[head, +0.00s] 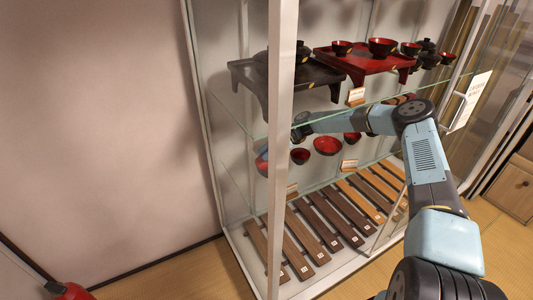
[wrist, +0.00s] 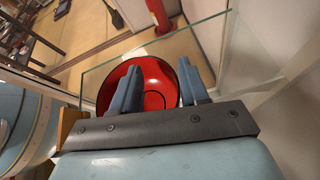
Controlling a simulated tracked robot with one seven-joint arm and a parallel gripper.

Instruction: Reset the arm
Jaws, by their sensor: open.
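My arm reaches into a glass display cabinet in the head view, its wrist end (head: 303,127) at the lower shelf level, close to the front-left post. My gripper (wrist: 160,68) shows in the wrist view with its two blue fingers spread apart. A red bowl with a dark rim (wrist: 155,92) lies beyond and between the fingers. I cannot tell whether the fingers touch it. In the head view the gripper's fingers are largely hidden by the post and arm.
The cabinet post (head: 281,150) and glass shelf edge (head: 370,105) are close to my arm. A black tray table (head: 310,72) and a red tray table (head: 365,60) with bowls stand above. More red bowls (head: 327,145) are below, over wooden slats (head: 320,220). A wall stands left.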

